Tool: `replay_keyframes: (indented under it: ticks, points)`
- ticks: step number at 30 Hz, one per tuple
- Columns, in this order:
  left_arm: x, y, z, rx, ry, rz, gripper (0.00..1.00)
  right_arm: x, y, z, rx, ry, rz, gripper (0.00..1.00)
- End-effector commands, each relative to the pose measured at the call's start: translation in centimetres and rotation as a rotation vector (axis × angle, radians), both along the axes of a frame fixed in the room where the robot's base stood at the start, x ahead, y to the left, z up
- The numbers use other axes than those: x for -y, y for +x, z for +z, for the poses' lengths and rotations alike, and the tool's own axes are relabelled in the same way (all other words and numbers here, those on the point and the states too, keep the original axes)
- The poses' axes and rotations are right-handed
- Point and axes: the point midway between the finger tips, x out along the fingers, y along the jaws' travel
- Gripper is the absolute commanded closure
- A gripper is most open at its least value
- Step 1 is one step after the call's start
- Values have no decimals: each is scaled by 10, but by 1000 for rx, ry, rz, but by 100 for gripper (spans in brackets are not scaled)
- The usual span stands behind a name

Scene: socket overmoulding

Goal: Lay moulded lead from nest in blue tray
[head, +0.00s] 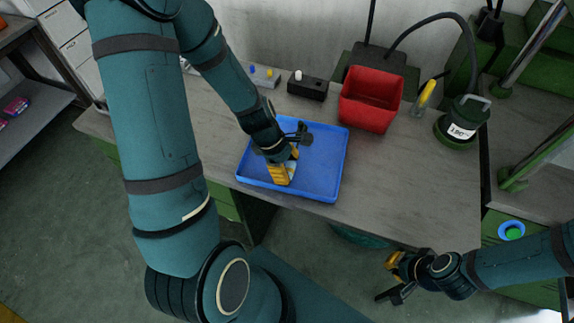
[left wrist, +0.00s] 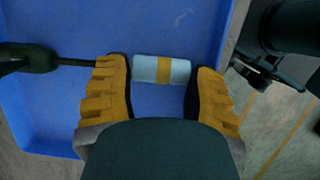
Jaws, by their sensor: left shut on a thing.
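The moulded lead (left wrist: 161,70), a light blue body with a yellow band, sits between the yellow fingers of my left gripper (left wrist: 160,88) in the left wrist view. A black cable runs left from it to a dark green end (left wrist: 30,60). In the head view my left gripper (head: 287,166) is shut on the lead inside the blue tray (head: 318,180). I cannot tell whether the lead touches the tray floor. My right gripper (head: 388,279) is open and empty over the floor, in front of the table. The nest is not clearly seen.
A red bin (head: 370,98) stands behind the tray. A black box (head: 307,87) and a grey block with coloured buttons (head: 262,75) are at the back. A green weighted pot (head: 462,122) and a yellow-handled tool (head: 425,97) stand right. The table right of the tray is clear.

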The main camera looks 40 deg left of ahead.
Motion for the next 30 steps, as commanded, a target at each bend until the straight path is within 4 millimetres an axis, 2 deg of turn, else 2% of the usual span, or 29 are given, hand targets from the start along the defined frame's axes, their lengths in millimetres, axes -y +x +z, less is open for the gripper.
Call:
replay_keyframes:
  ticks: [14,15,16,25,30]
  points:
    - [0,0,-1,-1,1,-1,83,0,0,0,1,0,0,100]
    - [0,0,-1,-1,1,-1,26,0,0,0,1,0,0,100]
    - [0,0,-1,-1,1,-1,16,0,0,0,1,0,0,100]
    - [0,-1,0,-1,0,-1,16,0,0,0,1,0,0,100]
    - [-5,-1,13,4,3,-4,16,0,0,0,1,0,0,100]
